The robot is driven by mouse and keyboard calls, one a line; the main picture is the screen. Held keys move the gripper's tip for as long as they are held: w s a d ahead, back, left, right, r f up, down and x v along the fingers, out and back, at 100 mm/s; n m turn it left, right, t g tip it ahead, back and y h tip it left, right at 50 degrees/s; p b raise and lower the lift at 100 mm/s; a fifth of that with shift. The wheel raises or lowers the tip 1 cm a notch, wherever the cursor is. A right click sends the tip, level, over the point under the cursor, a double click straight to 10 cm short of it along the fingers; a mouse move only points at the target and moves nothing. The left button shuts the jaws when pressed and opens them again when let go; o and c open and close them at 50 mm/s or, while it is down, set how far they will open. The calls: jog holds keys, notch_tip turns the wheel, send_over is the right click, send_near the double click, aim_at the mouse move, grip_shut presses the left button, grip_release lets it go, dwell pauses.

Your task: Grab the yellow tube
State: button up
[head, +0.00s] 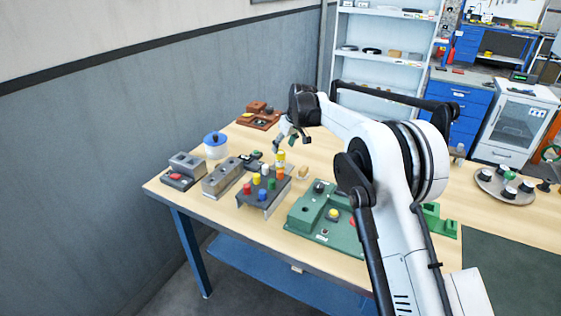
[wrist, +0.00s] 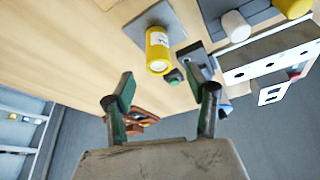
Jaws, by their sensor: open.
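The yellow tube (wrist: 158,52) stands on a grey base and carries a white label; it shows in the upper middle of the wrist view. In the head view the yellow tube (head: 281,158) is small, behind the rack of coloured pegs. My gripper (wrist: 167,92) is open and empty, with its two green-tipped fingers spread. The tube is beyond the fingertips, apart from them, roughly in line with the gap between them. In the head view my gripper (head: 286,139) hangs above the table near the tube, slightly behind it.
A grey rack (head: 264,198) with several coloured pegs stands in front of the tube. Grey blocks (head: 222,178) and a blue-lidded pot (head: 215,145) are to the left. A green fixture (head: 325,228) is at front right. Reddish-brown parts (head: 258,115) lie behind.

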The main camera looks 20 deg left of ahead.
aim_at(281, 153)
jog(key=shift+p+x, duration=0.6)
jog(key=shift+x, duration=2.3)
jog(key=shift+w+d, duration=0.1)
jog(key=c, duration=1.3)
jog(key=shift+o, duration=0.2)
